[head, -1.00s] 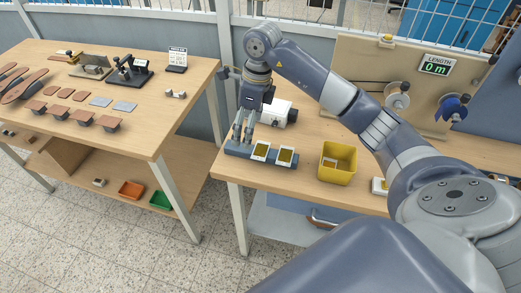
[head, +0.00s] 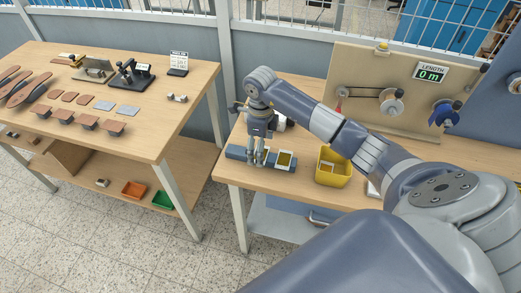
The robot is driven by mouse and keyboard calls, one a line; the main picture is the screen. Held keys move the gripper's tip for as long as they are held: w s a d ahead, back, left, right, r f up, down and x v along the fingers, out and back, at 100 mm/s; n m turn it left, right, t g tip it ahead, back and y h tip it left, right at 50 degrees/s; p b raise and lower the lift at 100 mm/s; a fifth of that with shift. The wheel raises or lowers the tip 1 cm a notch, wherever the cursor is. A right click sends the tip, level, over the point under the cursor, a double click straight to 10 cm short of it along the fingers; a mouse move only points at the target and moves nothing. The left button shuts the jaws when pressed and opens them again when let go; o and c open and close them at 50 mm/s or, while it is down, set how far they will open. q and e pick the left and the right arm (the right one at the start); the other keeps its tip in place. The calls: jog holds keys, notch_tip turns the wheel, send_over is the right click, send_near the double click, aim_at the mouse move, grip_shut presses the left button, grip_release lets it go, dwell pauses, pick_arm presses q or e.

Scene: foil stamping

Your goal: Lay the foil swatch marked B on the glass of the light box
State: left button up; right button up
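My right arm comes in from the right, and its gripper (head: 256,160) points down over a long blue-grey holder (head: 234,152) at the left end of the right table. The two fingers stand apart around the left swatch (head: 263,157), which they partly hide; I cannot tell whether they touch it. A second framed gold-green swatch (head: 285,160) lies to its right on the holder. No letter is readable on either swatch. I cannot make out the light box for certain. My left gripper is not in view.
A yellow bin (head: 333,170) stands right of the holder. A white device (head: 280,122) is partly hidden behind the gripper. A beige panel with spools (head: 385,90) and a length display (head: 431,73) stands behind. The left table (head: 60,140) holds leather pieces and tools.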

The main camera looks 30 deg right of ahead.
jog(key=shift+f, duration=0.4)
jog(key=shift+f+b, duration=0.25)
jog(key=shift+b, duration=0.1)
dwell(0.4)
jog(key=c, duration=0.8)
